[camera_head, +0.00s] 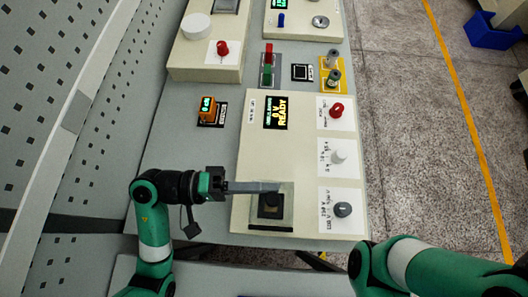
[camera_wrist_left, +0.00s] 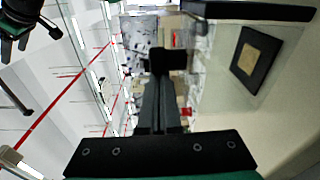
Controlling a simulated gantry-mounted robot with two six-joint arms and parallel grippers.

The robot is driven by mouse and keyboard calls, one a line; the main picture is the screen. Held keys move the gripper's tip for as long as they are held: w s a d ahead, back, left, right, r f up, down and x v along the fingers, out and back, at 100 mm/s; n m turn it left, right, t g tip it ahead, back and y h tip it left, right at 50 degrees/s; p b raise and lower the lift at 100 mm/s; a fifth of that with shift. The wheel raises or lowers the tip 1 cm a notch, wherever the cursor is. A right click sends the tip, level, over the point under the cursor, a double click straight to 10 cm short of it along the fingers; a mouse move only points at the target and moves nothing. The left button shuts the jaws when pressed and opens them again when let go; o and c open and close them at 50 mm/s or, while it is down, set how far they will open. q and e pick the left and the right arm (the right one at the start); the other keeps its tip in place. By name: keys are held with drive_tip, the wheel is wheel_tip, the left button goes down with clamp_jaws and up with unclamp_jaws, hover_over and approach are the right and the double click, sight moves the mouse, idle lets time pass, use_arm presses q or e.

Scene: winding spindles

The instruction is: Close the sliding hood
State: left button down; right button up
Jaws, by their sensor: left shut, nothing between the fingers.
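The hood (camera_head: 287,219) appears as a clear, pale-edged cover around a dark square part near the front of the cream console panel. My left gripper (camera_head: 277,187) is shut and empty, with its fingers pointing right along the hood's far edge. I cannot tell whether the fingers touch the hood, or how far it is slid. In the left wrist view, the shut fingers (camera_wrist_left: 168,62) run up the middle. A dark square with a tan centre (camera_wrist_left: 258,56) shows right of them behind a clear surface. My right arm shows at lower right in the head view; its gripper is not visible.
The cream panel holds a READY display (camera_head: 275,113), a red knob (camera_head: 337,110), a white knob (camera_head: 339,157) and a grey knob (camera_head: 343,209). An orange-and-black device (camera_head: 208,110) stands left of it.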

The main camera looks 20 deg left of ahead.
use_arm(q)
drive_tip(key=v, duration=0.7)
drive_tip(key=shift+a, duration=0.3)
drive_tip(key=shift+s, duration=0.1)
